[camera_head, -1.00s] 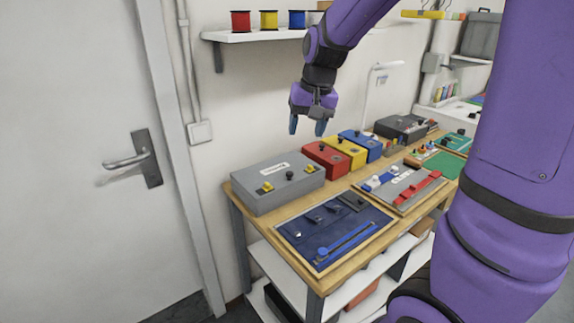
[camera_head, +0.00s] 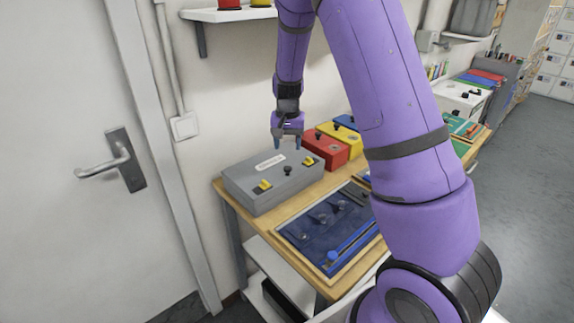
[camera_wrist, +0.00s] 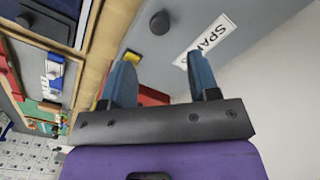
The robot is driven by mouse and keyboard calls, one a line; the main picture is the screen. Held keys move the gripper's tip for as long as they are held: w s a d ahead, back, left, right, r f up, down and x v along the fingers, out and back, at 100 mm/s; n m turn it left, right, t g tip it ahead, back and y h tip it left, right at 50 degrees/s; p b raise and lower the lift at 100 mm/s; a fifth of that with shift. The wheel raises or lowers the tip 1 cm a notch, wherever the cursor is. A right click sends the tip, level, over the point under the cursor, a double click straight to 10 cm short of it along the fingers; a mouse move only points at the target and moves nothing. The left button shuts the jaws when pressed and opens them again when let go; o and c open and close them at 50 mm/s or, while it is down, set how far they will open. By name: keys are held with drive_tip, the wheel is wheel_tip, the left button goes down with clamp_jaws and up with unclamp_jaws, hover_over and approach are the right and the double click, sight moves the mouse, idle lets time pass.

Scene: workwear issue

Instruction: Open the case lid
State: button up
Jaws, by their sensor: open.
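The grey case (camera_head: 240,184) stands shut at the left end of the wooden workbench. Its lid carries a white label (camera_head: 270,162), a black knob (camera_head: 287,171) and two yellow latches, one at the left (camera_head: 264,186) and one at the right (camera_head: 309,161). My gripper (camera_head: 287,145) hangs above the back right part of the case, pointing down, open and empty. In the wrist view its two blue fingers (camera_wrist: 163,82) are spread apart, with the black knob (camera_wrist: 159,22) and the label (camera_wrist: 204,40) beyond them. One yellow latch (camera_wrist: 105,61) is partly hidden by a finger.
Red (camera_head: 332,150) and yellow (camera_head: 343,137) boxes stand right of the case. A tray with dark blue cloth (camera_head: 318,228) lies in front. A shelf (camera_head: 232,14) is on the wall above. My arm covers the bench's middle.

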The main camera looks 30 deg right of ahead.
sight(287, 167)
wheel_tip(287, 167, down, 8)
drive_tip(key=shift+f, duration=0.25)
clamp_jaws()
idle(0.3)
